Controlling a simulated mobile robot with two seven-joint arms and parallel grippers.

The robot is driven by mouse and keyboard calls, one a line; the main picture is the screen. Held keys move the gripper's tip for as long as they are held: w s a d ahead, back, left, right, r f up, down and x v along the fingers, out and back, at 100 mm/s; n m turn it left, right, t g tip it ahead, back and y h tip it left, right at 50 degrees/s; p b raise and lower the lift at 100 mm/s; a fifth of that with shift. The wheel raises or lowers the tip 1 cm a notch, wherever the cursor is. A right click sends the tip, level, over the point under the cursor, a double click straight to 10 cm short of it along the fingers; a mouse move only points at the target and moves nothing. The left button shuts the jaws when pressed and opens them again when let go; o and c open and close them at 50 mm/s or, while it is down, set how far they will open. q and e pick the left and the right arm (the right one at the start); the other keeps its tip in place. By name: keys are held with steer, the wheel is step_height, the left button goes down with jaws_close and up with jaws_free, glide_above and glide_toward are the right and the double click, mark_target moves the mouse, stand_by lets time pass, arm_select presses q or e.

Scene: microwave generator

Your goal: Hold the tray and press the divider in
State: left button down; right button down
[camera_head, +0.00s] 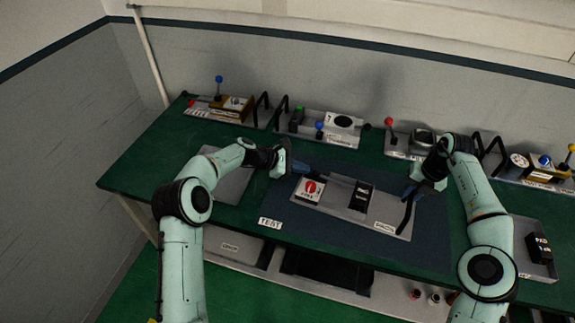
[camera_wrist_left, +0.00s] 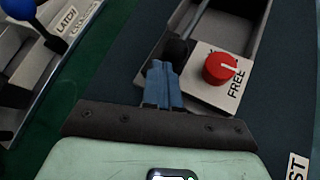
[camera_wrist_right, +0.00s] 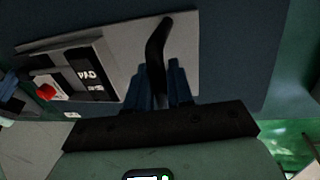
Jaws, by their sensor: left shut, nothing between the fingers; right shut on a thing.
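The grey tray (camera_head: 385,214) lies on the dark blue mat, with a small red knob (camera_head: 311,187) on a white plate at its left end and a black block (camera_head: 361,196) in its middle. The plate reads "FREE" in the left wrist view (camera_wrist_left: 236,88). My right gripper (camera_head: 409,191) is shut on the black handle (camera_wrist_right: 156,55) at the tray's right end. My left gripper (camera_head: 302,168) is shut and empty at the tray's far left edge. Its tips are by a dark rounded piece (camera_wrist_left: 177,50); contact is unclear. I cannot single out the divider.
Several units with levers and handles stand along the back of the green table, including one with a blue lever (camera_head: 219,80) and one with a red lever (camera_head: 389,122). A grey plate (camera_head: 232,187) lies left of the mat. A black pad (camera_head: 540,246) sits at right.

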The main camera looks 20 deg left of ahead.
arm_select(q)
steer(key=shift+d, duration=0.45)
arm_select(e)
steer(key=shift+f, duration=0.2)
arm_select(q)
steer(key=shift+w+a+r, duration=0.1)
steer(key=shift+a+r, duration=1.25)
steer(key=shift+r, duration=0.15)
steer(key=shift+a, duration=0.1)
arm_select(e)
steer(key=c, duration=0.9)
jaws_free()
arm_select(q)
steer(key=v, duration=1.1)
steer(key=shift+a+r, duration=0.25)
steer(key=shift+s, duration=0.2)
arm_select(e)
steer(key=shift+r, duration=0.2)
